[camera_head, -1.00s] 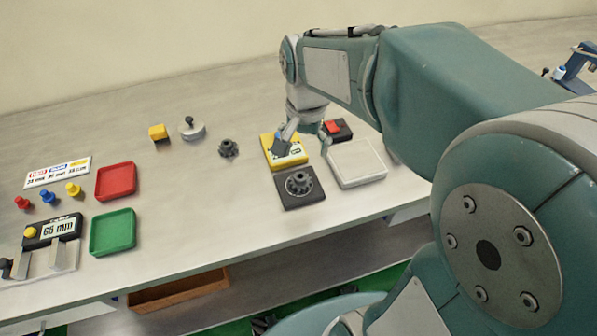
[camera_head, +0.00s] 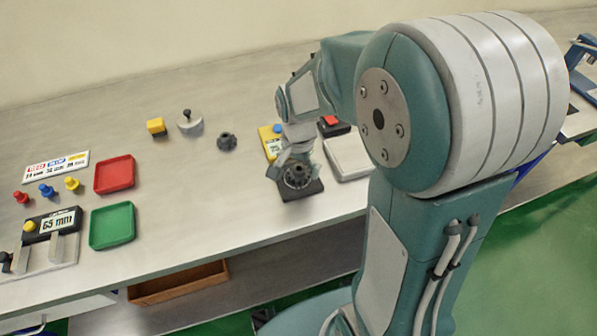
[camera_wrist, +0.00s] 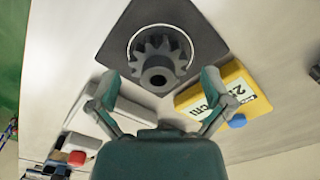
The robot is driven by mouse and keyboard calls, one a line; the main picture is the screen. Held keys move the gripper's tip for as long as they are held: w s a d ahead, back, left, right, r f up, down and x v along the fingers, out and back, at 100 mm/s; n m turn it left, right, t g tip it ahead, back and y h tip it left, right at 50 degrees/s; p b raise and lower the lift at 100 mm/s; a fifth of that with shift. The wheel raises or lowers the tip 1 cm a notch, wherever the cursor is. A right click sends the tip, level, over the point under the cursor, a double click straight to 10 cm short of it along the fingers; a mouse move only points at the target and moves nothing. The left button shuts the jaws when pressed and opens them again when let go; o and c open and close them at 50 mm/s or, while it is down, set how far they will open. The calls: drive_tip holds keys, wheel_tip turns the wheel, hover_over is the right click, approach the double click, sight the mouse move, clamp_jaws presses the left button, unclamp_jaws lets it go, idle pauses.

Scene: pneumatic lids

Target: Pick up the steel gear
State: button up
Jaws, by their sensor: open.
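A dark grey gear (camera_wrist: 160,56) with a raised hub sits on a black square pad (camera_wrist: 205,18) inside a thin light ring in the wrist view. In the head view this gear (camera_head: 298,179) and its pad (camera_head: 314,190) are near the front edge of the bench, partly covered by my gripper. My gripper (camera_wrist: 160,84) is open and empty, its fingers spread to either side of the gear's hub, apart from it. In the head view my gripper (camera_head: 296,162) is right over the gear. A second dark gear (camera_head: 226,142) lies on the bare bench farther left.
A yellow device (camera_wrist: 222,95) with a display and blue button is close beside one finger. A pale tray (camera_head: 348,158) and a black box with a red button (camera_head: 331,124) are to the right. Red (camera_head: 114,174) and green (camera_head: 112,226) trays stand left. The bench between is clear.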

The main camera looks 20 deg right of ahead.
sight(299, 169)
drive_tip(key=shift+f, duration=0.25)
drive_tip(key=c, duration=1.2)
drive_tip(key=shift+r, duration=0.1)
drive_tip(key=shift+r, duration=0.2)
drive_tip(key=r, duration=0.3)
drive_tip(key=shift+s+r, duration=0.15)
drive_tip(key=shift+s, duration=0.05)
drive_tip(key=s+r, duration=0.3)
drive_tip(key=s, duration=0.1)
drive_tip(key=s+r, duration=0.3)
drive_tip(key=s, duration=0.2)
drive_tip(key=s+r, duration=0.3)
drive_tip(key=s, duration=0.1)
drive_tip(key=shift+s+r, duration=0.1)
drive_tip(key=shift+s, duration=0.25)
